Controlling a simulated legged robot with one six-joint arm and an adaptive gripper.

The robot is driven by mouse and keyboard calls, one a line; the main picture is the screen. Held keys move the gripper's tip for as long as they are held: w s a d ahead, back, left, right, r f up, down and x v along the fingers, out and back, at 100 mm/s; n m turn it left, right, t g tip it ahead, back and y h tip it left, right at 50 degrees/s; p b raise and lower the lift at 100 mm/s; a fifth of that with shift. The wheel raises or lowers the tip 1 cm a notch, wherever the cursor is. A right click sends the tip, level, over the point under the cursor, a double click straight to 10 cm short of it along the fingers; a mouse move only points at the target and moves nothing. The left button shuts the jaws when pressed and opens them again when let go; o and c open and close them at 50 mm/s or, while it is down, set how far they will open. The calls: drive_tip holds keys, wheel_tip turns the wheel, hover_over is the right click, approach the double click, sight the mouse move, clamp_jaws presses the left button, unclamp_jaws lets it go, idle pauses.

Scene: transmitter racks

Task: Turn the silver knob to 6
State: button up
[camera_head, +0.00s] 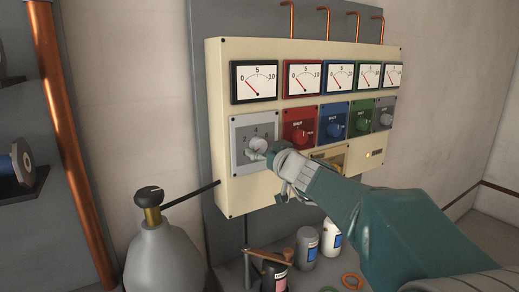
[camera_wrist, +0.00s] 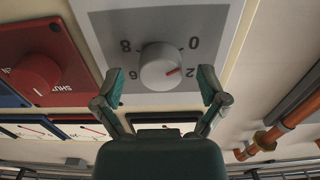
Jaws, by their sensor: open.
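The silver knob (camera_wrist: 160,66) is round and sits on a grey dial plate (camera_wrist: 110,20) marked with numbers. Its red pointer line points at or very near the 2. The 6 is on the other side of the knob, at lower left in the wrist view. In the head view the knob (camera_head: 258,144) is on the grey plate at the panel's lower left, partly hidden by my gripper. My gripper (camera_wrist: 160,86) is open, with one green-tipped finger on each side of the knob. Gaps show between the fingers and the knob; whether they are level with it in depth is unclear.
The cream panel (camera_head: 235,195) also carries red (camera_head: 300,130), blue (camera_head: 335,125), green (camera_head: 363,122) and grey knobs (camera_head: 386,117), with several gauges above. A grey gas cylinder (camera_head: 165,255) stands at lower left. Bottles (camera_head: 307,247) stand below the panel.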

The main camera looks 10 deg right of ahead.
drive_tip(key=shift+w+a, duration=0.15)
drive_tip(key=shift+w, duration=0.2)
drive_tip(key=c, duration=1.2)
drive_tip(key=shift+o, duration=0.2)
